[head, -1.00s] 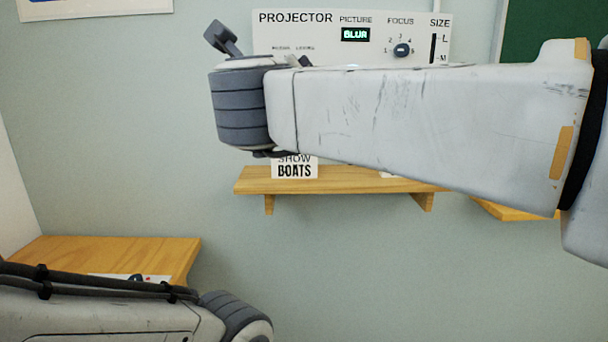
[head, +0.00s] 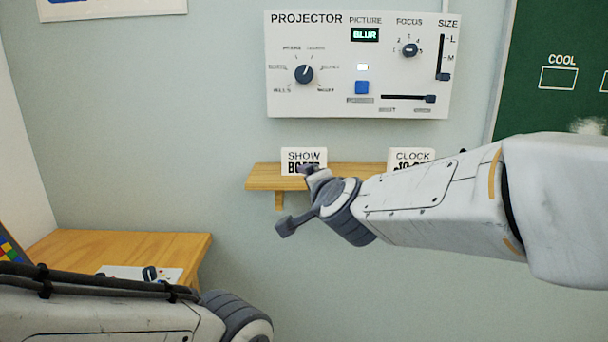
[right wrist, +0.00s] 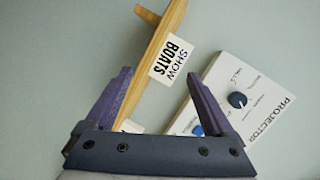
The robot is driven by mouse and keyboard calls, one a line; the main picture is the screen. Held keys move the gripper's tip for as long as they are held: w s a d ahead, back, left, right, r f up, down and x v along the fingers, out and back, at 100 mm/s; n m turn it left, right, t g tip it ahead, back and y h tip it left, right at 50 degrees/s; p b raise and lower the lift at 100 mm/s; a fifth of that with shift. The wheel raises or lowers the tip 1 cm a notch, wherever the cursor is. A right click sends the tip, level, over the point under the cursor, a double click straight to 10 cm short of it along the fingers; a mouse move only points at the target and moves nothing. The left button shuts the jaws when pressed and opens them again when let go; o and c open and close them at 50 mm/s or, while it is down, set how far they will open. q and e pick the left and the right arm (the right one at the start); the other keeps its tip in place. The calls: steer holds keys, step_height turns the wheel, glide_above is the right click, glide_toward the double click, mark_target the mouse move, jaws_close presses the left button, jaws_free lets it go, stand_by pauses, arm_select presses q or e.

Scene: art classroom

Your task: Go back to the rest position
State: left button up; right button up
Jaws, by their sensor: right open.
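My right gripper (head: 296,200) is in front of the wall shelf in the head view, below the projector panel. In the right wrist view its two purple fingers (right wrist: 158,102) are spread apart with nothing between them touching. My left arm shows at the lower left of the head view, but its gripper is out of view. The white projector panel (head: 330,55) is on the wall. Its picture display (head: 365,35) reads BLUR. The panel also shows tilted in the right wrist view (right wrist: 262,78).
A wooden shelf (head: 262,178) holds a SHOW BOATS card (head: 303,157) and a CLOCK card (head: 411,157), partly hidden by my right arm. A wooden table (head: 120,247) stands at the left with a small white panel (head: 115,271). A green board (head: 545,115) hangs at the right.

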steer(key=s+d+f+n+g, duration=0.3)
steer(key=d+f, duration=0.1)
steer(key=f, duration=0.4)
steer(key=s+d+f+n+g, duration=0.2)
steer(key=s+d+f+n, duration=0.15)
steer(key=f, duration=0.55)
steer(key=s+d+f+n+g+h, duration=0.3)
steer(key=s+d+f+n+g, duration=0.35)
steer(key=s+f, duration=0.6)
steer(key=s+a+r+n+g+y, duration=0.1)
steer(key=s+a+r+n, duration=0.25)
steer(key=s+a, duration=0.3)
steer(key=s+a+r+n+g, duration=0.2)
steer(key=s+a+r, duration=0.25)
steer(key=s, duration=0.35)
step_height(320, 180, up, 17)
steer(key=p, duration=1.7)
steer(key=shift+p, duration=0.3)
steer(key=shift+s+d, duration=0.1)
